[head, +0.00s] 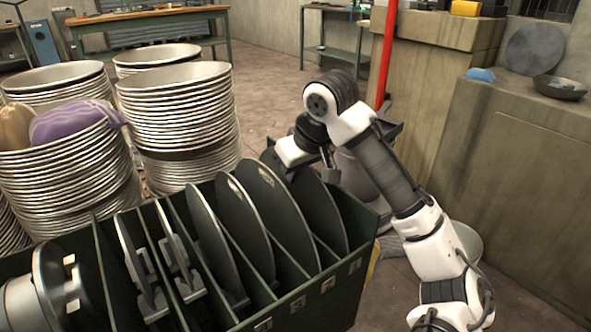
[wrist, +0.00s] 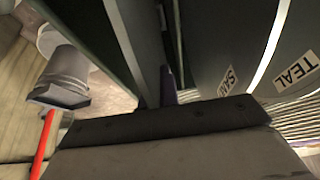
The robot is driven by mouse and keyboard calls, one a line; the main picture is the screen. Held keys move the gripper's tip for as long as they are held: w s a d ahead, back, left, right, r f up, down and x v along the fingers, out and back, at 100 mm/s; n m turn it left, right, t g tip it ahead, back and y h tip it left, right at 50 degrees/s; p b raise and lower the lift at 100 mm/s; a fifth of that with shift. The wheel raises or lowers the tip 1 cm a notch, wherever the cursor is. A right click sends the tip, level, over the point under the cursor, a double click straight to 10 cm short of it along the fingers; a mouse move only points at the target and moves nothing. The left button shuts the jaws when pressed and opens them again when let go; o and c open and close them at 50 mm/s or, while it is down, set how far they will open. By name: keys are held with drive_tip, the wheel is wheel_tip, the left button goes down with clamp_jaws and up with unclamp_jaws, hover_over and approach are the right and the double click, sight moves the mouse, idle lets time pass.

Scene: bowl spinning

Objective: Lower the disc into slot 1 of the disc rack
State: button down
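The dark disc rack (head: 370,230) stands across the lower middle of the head view, with numbered tags on its front edge. In the wrist view, my gripper (wrist: 166,98) shows beside a narrow grey edge that seems to be the disc (wrist: 140,45). The disc's lower edge is hidden inside the rack, so I cannot tell whether it touches the bottom.
Other discs (head: 283,215) stand upright in the neighbouring slots, close to the left. Two in the wrist view carry labels, TEAL (wrist: 297,72) and SAND. Tall plate stacks (head: 185,110) stand behind the rack. A red pole (head: 386,55) and a concrete counter (head: 520,150) are at right.

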drive_tip(key=shift+f, duration=0.15)
drive_tip(key=c, duration=1.6)
unclamp_jaws()
drive_tip(key=p+v, duration=0.3)
drive_tip(key=v, duration=1.1)
drive_tip(key=shift+s+f, duration=0.1)
